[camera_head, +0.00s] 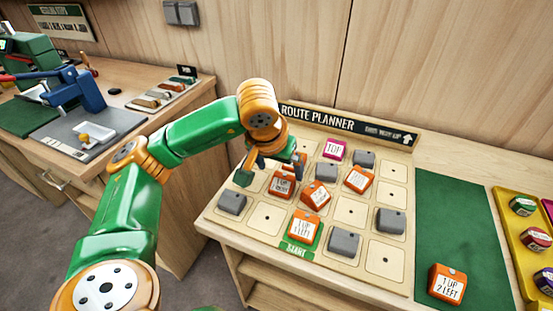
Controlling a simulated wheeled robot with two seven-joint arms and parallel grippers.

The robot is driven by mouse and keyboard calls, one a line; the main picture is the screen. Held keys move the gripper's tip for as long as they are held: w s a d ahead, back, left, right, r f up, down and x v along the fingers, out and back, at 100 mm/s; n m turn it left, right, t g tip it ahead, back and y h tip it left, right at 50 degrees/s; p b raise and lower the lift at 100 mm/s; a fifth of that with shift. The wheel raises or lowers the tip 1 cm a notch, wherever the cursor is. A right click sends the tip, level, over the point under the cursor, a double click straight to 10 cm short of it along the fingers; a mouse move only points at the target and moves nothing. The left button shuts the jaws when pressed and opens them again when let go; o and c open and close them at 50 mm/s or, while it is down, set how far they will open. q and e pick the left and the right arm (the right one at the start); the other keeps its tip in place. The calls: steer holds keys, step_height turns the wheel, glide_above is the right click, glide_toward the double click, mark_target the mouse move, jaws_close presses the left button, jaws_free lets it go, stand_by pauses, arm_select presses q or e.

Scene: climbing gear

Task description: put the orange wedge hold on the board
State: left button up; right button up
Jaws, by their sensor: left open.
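The route planner board (264,218) is a tilted wooden grid of square cells. An orange wedge hold (447,284) marked "1 UP 2 LEFT" lies on the green mat (452,222) right of the board. Several other orange wedge holds sit on the board, among them the one on the green start cell (304,228) and one farther back (357,179). My left gripper (256,170) is open over the board's back left part, beside an orange hold (299,160) that it partly hides. I cannot tell whether it touches that hold. My right gripper is out of view.
Grey blocks (344,242) fill several cells, and a pink "TOP" hold (334,150) sits at the back. A yellow tray (513,235) with dark-sided holds stands at the far right. A second bench (140,110) with tools is at the left. Much of the green mat is bare.

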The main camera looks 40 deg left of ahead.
arm_select(q)
steer(key=v, duration=0.5)
steer(key=shift+s+r, duration=0.1)
steer(key=shift+r, duration=0.15)
steer(key=shift+r, duration=0.1)
